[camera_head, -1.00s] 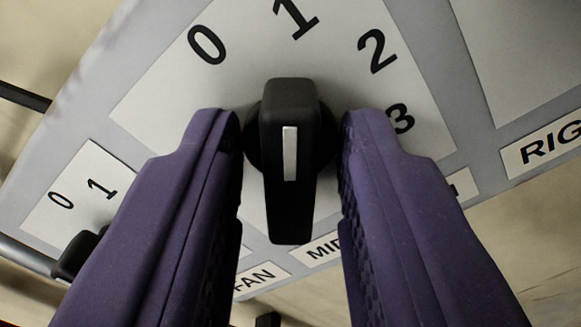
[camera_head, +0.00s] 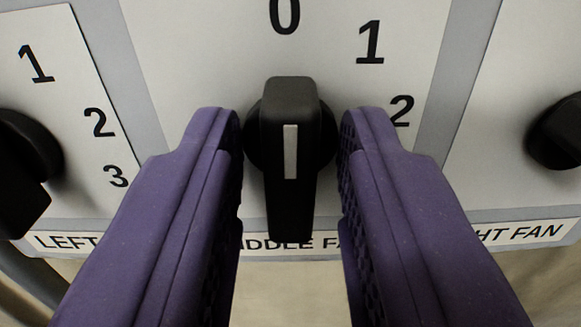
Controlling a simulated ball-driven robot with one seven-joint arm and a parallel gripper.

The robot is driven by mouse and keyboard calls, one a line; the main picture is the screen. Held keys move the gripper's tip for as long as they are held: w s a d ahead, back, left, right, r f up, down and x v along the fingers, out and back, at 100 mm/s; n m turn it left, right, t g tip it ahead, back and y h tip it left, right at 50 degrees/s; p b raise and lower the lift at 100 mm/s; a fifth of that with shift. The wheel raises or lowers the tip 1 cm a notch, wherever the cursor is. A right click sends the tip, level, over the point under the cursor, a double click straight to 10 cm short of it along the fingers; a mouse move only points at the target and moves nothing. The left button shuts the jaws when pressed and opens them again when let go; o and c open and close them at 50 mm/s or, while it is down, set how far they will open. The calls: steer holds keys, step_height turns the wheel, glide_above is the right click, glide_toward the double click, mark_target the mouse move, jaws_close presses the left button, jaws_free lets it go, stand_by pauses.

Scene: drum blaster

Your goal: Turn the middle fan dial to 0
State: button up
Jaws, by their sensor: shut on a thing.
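The middle fan dial (camera_head: 289,205) is a black knob with a white mark on its raised bar. It sits on a light panel (camera_head: 180,60) with the figures 0, 1 and 2 showing. The mark lines up with the 0, straight above the dial. My gripper (camera_head: 290,130) has its two purple fingers on either side of the dial and is shut on it. The label below reads partly as middle fan, and the fingers cover its ends. Any figure past 2 is hidden behind the right finger.
The left fan dial (camera_head: 22,165) is close by at the left edge, with 1, 2 and 3 beside it. The right fan dial (camera_head: 562,130) is cut off at the right edge. Below the labels is a pale surface (camera_head: 290,295).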

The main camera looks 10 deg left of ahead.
steer(key=shift+n, duration=0.3)
steer(key=o, duration=0.7)
steer(key=shift+o, duration=0.2)
steer(key=s+d+b, duration=0.1)
steer(key=s+b, duration=0.1)
steer(key=s, duration=0.5)
steer(key=shift+s+d, duration=0.3)
